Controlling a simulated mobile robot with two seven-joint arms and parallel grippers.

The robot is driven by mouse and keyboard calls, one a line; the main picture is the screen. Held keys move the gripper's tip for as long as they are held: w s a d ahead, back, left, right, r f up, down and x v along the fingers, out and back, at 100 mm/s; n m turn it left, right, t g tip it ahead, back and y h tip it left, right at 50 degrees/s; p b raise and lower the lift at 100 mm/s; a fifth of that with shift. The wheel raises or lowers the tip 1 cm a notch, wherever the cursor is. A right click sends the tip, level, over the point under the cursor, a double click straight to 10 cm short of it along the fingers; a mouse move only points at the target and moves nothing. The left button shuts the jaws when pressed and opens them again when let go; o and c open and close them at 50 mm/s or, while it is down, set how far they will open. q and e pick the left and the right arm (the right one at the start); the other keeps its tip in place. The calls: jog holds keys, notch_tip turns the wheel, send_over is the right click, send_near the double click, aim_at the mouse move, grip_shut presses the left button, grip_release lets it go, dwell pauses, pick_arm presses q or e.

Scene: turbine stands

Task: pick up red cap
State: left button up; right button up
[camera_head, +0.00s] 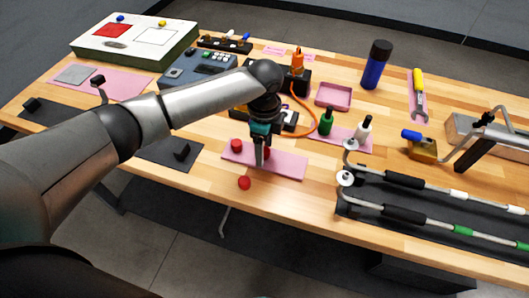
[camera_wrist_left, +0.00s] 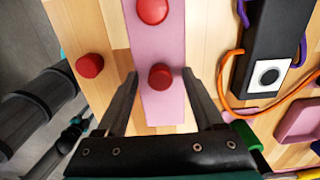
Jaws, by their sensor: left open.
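Three red caps show. One (camera_head: 236,145) stands on the pink mat (camera_head: 290,168) and shows at the top of the left wrist view (camera_wrist_left: 152,10). A second cap (camera_head: 267,152), also on the mat, is partly hidden by my left gripper (camera_head: 261,160) in the head view. In the left wrist view this cap (camera_wrist_left: 160,76) appears between the two open fingers, with a gap on each side. The third cap (camera_head: 245,183) lies on bare wood near the front table edge, outside the fingers (camera_wrist_left: 89,65). My left gripper points down and is empty.
Long rods with black grips (camera_head: 405,180) lie at the right. An orange cable (camera_head: 312,120) curls behind.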

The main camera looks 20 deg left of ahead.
pick_arm(q)
grip_shut()
dwell(0.5)
dwell(0.9)
